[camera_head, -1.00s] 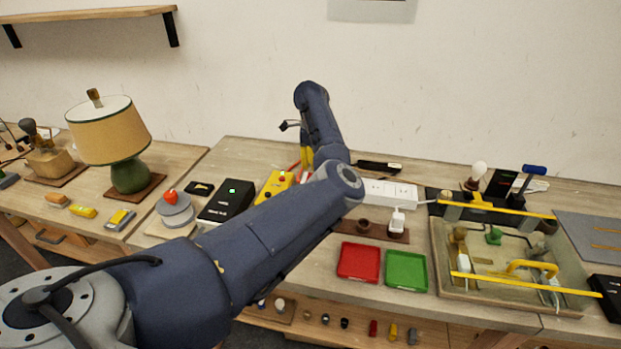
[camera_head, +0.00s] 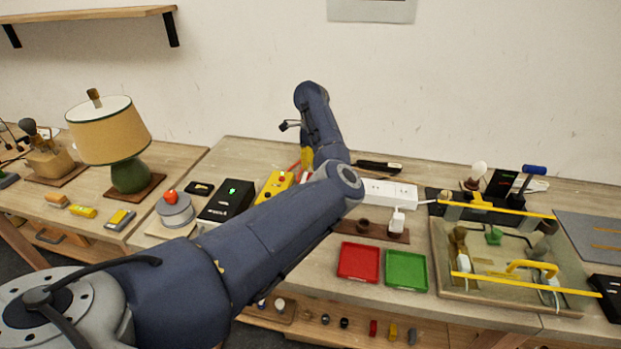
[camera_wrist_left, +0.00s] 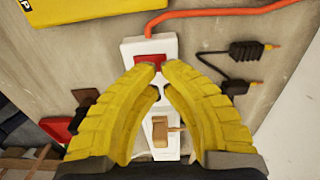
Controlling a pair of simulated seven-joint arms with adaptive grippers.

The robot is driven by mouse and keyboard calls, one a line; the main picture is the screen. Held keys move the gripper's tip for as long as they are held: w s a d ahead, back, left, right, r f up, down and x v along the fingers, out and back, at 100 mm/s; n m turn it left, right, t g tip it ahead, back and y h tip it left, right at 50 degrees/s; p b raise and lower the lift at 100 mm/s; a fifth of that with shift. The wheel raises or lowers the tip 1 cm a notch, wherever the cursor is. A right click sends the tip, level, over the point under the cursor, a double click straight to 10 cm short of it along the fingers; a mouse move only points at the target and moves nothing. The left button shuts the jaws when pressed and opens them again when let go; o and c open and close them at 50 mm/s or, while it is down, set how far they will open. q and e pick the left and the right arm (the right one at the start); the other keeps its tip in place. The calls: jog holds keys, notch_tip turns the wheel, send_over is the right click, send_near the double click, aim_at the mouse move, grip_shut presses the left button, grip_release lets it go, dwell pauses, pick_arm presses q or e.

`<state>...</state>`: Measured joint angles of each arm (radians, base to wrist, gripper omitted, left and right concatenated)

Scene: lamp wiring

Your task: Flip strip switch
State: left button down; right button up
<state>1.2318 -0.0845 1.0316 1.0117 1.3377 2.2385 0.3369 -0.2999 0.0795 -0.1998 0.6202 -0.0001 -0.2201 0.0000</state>
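The white power strip (camera_head: 390,193) lies on the bench behind my left forearm. In the left wrist view the strip (camera_wrist_left: 133,46) runs away beneath my fingers, with its red rocker switch (camera_wrist_left: 150,62) at the far end. My left gripper (camera_wrist_left: 157,72) has yellow fingers, its tips close together right at the near edge of the switch. They appear shut with nothing held; contact with the switch is not clear. In the head view the left gripper (camera_head: 306,158) is mostly hidden behind my arm. My right gripper is not in view.
An orange cable (camera_wrist_left: 215,13) leaves the strip's switch end. A black lead (camera_wrist_left: 235,65) lies beside it. A yellow box (camera_head: 275,186) stands close by. Red (camera_head: 358,262) and green (camera_head: 407,270) trays lie in front. A lamp (camera_head: 112,135) stands left; a fixture board (camera_head: 440,275) lies right.

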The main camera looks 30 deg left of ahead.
pick_arm(q)
jog(key=shift+f, duration=1.9)
dwell(1.1)
jog(key=shift+r, duration=3.5)
jog(key=shift+a, duration=0.1)
